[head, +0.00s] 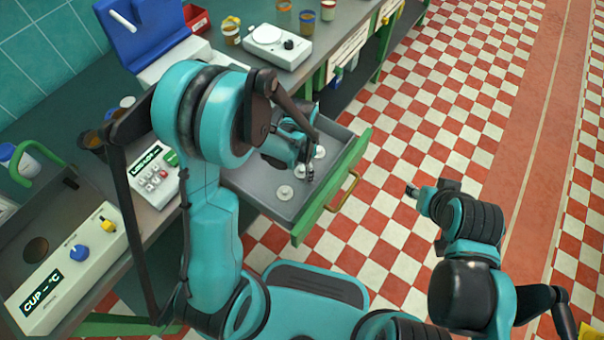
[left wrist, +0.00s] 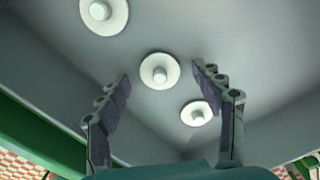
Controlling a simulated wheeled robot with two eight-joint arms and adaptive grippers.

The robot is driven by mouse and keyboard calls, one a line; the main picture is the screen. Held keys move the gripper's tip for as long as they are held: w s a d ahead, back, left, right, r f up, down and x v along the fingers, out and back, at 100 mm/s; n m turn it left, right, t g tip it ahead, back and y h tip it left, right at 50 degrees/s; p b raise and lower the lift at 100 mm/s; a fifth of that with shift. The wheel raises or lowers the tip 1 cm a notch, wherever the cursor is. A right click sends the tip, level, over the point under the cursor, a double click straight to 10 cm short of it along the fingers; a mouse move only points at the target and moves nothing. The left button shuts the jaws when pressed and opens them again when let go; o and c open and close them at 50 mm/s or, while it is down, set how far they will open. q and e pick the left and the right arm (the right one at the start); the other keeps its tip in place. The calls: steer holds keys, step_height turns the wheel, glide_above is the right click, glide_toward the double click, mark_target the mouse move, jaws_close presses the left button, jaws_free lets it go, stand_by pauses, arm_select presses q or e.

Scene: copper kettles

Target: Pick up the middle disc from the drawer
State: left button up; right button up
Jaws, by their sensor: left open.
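The open drawer (head: 257,194) has a grey inside and a green front with a brass handle. Three pale round discs with raised centre knobs lie in a row on its floor. In the left wrist view the middle disc (left wrist: 160,84) appears between the spread fingers of my left gripper (left wrist: 165,88), with nothing held. One outer disc (left wrist: 103,24) is at upper left, the other (left wrist: 196,120) at lower right. In the head view my left gripper (head: 309,163) reaches down into the drawer and partly hides the middle disc. My right gripper (head: 411,191) is over the floor, small and unclear.
The counter above the drawer holds a white scale (head: 276,46), jars (head: 231,31), a blue device (head: 143,28) and a keypad box (head: 154,178). The drawer's walls and green front (head: 332,189) surround my left gripper. The checkered floor at right is mostly clear.

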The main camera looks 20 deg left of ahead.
arm_select(q)
steer(key=shift+f, duration=0.2)
steer(key=shift+c, duration=0.4)
steer(key=c, duration=0.8)
